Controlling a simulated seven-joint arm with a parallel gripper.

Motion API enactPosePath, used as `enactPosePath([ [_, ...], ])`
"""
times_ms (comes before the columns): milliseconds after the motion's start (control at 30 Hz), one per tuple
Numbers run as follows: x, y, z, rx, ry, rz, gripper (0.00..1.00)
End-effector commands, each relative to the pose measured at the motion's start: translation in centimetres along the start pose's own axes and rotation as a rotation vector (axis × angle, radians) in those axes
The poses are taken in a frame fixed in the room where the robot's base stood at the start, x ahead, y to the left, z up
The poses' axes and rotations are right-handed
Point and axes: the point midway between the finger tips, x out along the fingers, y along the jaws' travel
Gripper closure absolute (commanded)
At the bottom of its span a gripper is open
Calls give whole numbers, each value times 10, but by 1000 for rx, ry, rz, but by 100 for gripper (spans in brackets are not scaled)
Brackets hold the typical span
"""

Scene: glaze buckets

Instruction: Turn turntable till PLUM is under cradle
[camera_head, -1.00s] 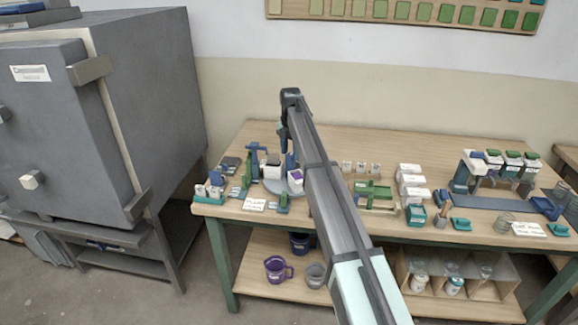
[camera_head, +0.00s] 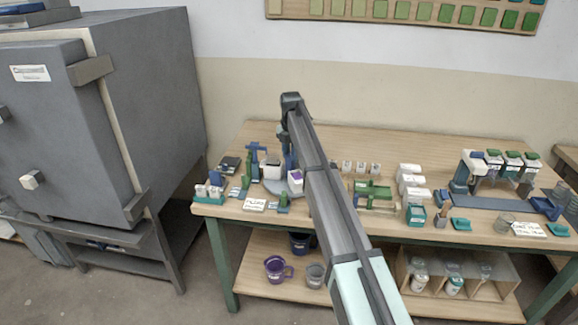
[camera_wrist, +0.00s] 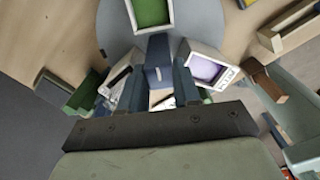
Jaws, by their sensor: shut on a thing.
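The turntable is a round grey disc (camera_head: 271,187) at the left of the bench; it also shows in the wrist view (camera_wrist: 112,25). White square buckets stand on it. In the wrist view, one with green glaze (camera_wrist: 151,12) is at the top and one with purple glaze (camera_wrist: 207,70) is right of my fingers. The purple one also shows in the head view (camera_head: 295,177). Another whitish bucket (camera_wrist: 118,82) is left, partly hidden. My gripper (camera_wrist: 160,90) is shut on a blue upright post (camera_wrist: 158,58) between the buckets. A blue stand (camera_head: 256,151), possibly the cradle, rises behind the turntable; labels are unreadable.
A white card (camera_head: 255,205) lies at the bench's front edge. A green fixture (camera_head: 372,190) and white boxes (camera_head: 411,178) stand right of my arm. A grey kiln (camera_head: 130,110) stands left. My arm hides part of the bench beside the turntable.

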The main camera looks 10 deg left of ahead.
Motion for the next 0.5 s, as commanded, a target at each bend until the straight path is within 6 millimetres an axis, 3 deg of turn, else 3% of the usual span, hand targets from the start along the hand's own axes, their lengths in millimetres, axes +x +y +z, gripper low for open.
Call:
enactPosePath([
  [267,0,0,0,36,0,0,100],
  [500,0,0,0,268,0,0,100],
])
